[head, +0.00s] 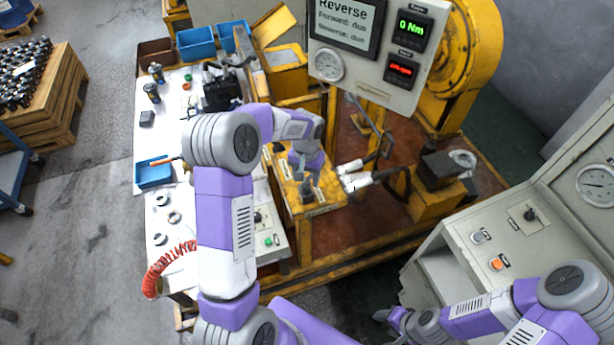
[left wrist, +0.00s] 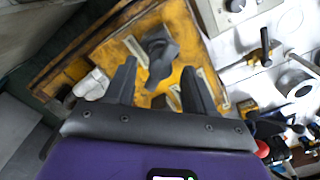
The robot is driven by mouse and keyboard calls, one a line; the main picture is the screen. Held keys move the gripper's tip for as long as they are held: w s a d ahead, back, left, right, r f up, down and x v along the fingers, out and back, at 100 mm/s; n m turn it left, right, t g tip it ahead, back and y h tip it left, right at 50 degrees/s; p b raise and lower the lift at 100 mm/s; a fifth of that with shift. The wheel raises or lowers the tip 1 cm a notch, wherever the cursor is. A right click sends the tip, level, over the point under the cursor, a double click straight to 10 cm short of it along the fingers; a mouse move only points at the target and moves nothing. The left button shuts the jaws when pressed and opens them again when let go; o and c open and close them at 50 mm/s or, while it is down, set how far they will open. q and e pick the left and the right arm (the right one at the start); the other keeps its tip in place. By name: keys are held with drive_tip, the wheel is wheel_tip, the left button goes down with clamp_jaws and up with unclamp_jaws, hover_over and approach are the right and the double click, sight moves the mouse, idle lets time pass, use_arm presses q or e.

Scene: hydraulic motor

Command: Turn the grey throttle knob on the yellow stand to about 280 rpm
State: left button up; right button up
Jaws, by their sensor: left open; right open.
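The yellow stand (head: 326,203) is in the middle of the head view, and its worn top fills the left wrist view (left wrist: 185,25). The dark grey throttle knob (left wrist: 160,58) stands on it, with its grip bar visible. My left gripper (head: 308,188) is over the stand and hides much of the knob in the head view. In the left wrist view my left gripper (left wrist: 160,72) is open, with one finger on each side of the knob. I see no clear contact. My right gripper (head: 388,318) is open and empty at the bottom, away from the stand.
A panel above the stand has a green readout (head: 411,28) showing 0 Nm and a red rpm readout (head: 401,70), roughly 275 but blurred. White-tipped hoses (head: 352,176) lie right of the stand. A white bench (head: 150,215) with parts is at left, a grey console (head: 470,215) at right.

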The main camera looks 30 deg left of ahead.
use_arm(q)
drive_tip(key=shift+s+f, duration=0.2)
drive_tip(key=shift+f, duration=0.1)
drive_tip(key=shift+w, duration=0.1)
drive_tip(key=shift+c, duration=0.6)
clamp_jaws()
